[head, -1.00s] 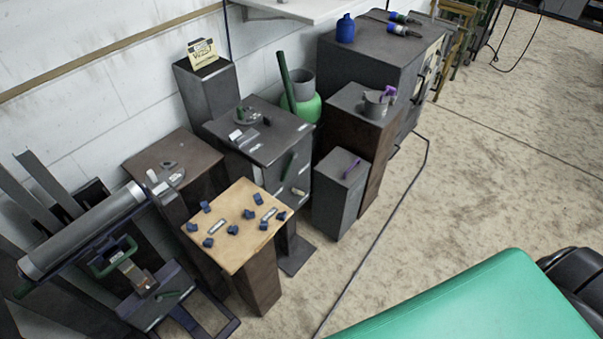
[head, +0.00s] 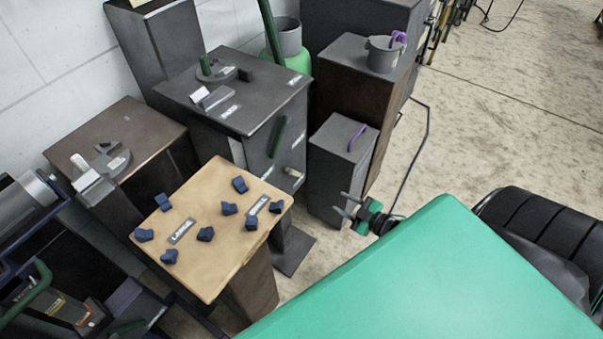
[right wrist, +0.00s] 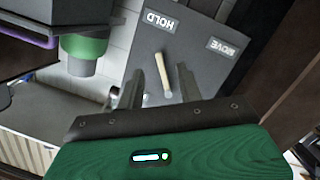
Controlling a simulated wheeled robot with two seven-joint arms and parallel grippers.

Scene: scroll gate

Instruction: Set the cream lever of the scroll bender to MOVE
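The scroll bender is a dark grey cabinet (head: 215,85) with a green handle (head: 279,137) on its side. The small cream lever (head: 298,168) is low on that side. In the right wrist view the cream lever (right wrist: 163,72) shows against the grey panel, with an upside-down HOLD label (right wrist: 160,22) above it and a MOVE label (right wrist: 227,47) to the right. My right gripper (head: 347,204) is open and empty, right of the cabinet. In its wrist view the right gripper (right wrist: 160,82) has fingers either side of the lever in the picture; contact is not visible. My left gripper is out of view.
A wooden-topped stand (head: 210,255) with several blue pieces is in front of the cabinet. A low grey box (head: 335,170) stands between cabinet and right gripper in the picture. A brown-topped stand (head: 125,128) is at left. Open floor (head: 510,130) lies right.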

